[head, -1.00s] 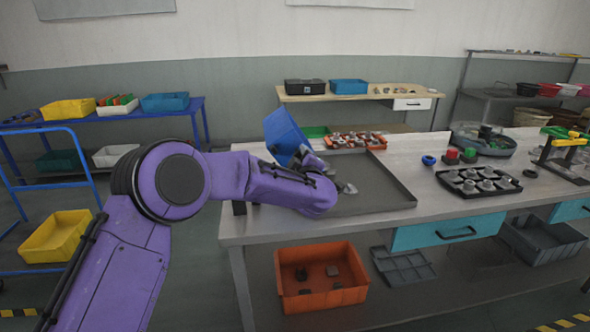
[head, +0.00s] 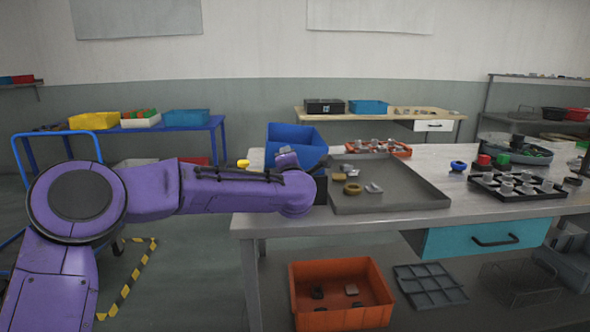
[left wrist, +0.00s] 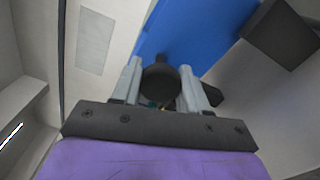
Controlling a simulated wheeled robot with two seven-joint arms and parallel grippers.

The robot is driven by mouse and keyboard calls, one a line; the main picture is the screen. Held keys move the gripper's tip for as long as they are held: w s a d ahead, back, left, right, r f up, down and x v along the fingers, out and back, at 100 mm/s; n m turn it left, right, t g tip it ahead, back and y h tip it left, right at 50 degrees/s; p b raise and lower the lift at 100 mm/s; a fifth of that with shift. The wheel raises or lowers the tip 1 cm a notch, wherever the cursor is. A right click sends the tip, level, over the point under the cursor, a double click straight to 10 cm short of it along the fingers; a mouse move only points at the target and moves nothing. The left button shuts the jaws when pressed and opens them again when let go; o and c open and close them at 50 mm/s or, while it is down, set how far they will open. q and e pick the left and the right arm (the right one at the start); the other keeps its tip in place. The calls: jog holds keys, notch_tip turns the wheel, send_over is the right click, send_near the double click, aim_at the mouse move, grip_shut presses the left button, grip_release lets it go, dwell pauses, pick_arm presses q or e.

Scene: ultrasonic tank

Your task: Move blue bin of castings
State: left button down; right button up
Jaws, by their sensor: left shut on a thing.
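The blue bin (head: 297,136) is at the left end of the workbench, beside the grey metal tray (head: 395,198). It is close to upright, with its inside partly visible. In the left wrist view the blue bin (left wrist: 195,32) fills the top, beyond the gripper fingers (left wrist: 163,82). Several castings (head: 353,189) lie loose in the left part of the grey tray. Whether any castings are in the bin cannot be told. My right gripper is not in view.
An orange tray of parts (head: 377,148) stands behind the grey tray. A black tray of castings (head: 517,187) is to the right. An orange crate (head: 340,300) is below the bench. A blue table (head: 180,125) with bins stands back left.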

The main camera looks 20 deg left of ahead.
pick_arm(q)
jog(key=shift+s+a+f+n+b, duration=0.2)
jog(key=shift+a+f+n+b, duration=0.15)
jog(key=shift+f+n+b, duration=0.45)
jog(key=c, duration=0.6)
grip_release()
jog(key=shift+c, duration=0.2)
jog(key=shift+r, duration=0.1)
jog(key=b+v, duration=0.1)
jog(key=v, duration=0.9)
jog(key=shift+s+b, duration=0.2)
jog(key=shift+b, duration=0.2)
jog(key=shift+d, duration=0.1)
